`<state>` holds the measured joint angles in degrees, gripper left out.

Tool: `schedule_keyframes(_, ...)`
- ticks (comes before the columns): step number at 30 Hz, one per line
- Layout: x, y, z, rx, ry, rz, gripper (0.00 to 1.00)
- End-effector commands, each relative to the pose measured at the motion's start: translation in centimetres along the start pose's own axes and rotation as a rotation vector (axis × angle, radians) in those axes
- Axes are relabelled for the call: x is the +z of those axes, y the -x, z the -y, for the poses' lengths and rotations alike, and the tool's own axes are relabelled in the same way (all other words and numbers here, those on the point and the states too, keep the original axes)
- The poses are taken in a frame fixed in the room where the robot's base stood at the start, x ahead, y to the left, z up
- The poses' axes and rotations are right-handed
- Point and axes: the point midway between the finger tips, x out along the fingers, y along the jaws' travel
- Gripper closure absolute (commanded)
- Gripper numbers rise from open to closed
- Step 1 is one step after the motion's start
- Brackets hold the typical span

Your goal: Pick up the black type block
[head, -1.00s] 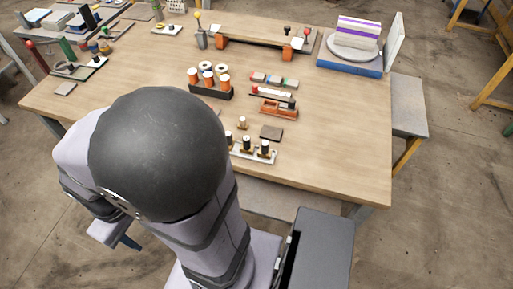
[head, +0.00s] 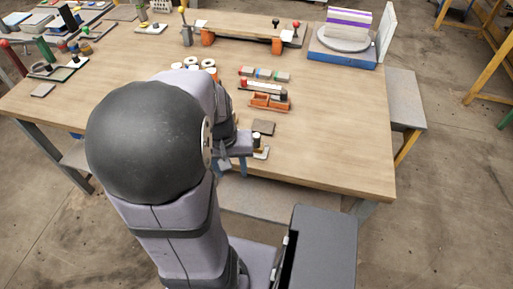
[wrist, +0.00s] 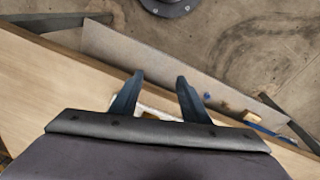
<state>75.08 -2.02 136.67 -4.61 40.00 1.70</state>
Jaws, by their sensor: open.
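A small black block (head: 284,95) shows at the right end of the red-ended white strip, by the orange tray (head: 264,104); I cannot tell for sure that it is the type block. My gripper (head: 232,168) is low at the table's front edge, nearer the camera than the tray and beside the white plate with black-topped pegs (head: 256,138), which my arm mostly hides. In the wrist view my gripper (wrist: 158,82) has its two blue fingers apart with nothing held between them. A strip of white shows behind the fingers; no black block is visible there.
White-topped spools (head: 208,64) are partly behind my arm. A turntable on a blue base (head: 340,55) stands back right. The table's right side is clear.

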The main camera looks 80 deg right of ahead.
Motion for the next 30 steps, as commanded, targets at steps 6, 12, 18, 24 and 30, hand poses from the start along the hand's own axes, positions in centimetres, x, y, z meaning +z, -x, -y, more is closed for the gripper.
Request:
schedule_keyframes(6, -6.3, 2.1, -4.9, 0.069, -0.189, -0.157, 0.58)
schedule_keyframes(12, -9.4, 3.9, -6.0, 0.085, -0.338, -0.259, 0.58)
schedule_keyframes(18, -9.8, 3.9, -6.1, 0.069, -0.460, -0.282, 0.58)
schedule_keyframes(24, -9.7, 3.7, -6.1, 0.065, -0.487, -0.280, 0.58)
schedule_keyframes(30, -10.0, 2.3, -6.3, 0.065, -0.487, -0.276, 0.58)
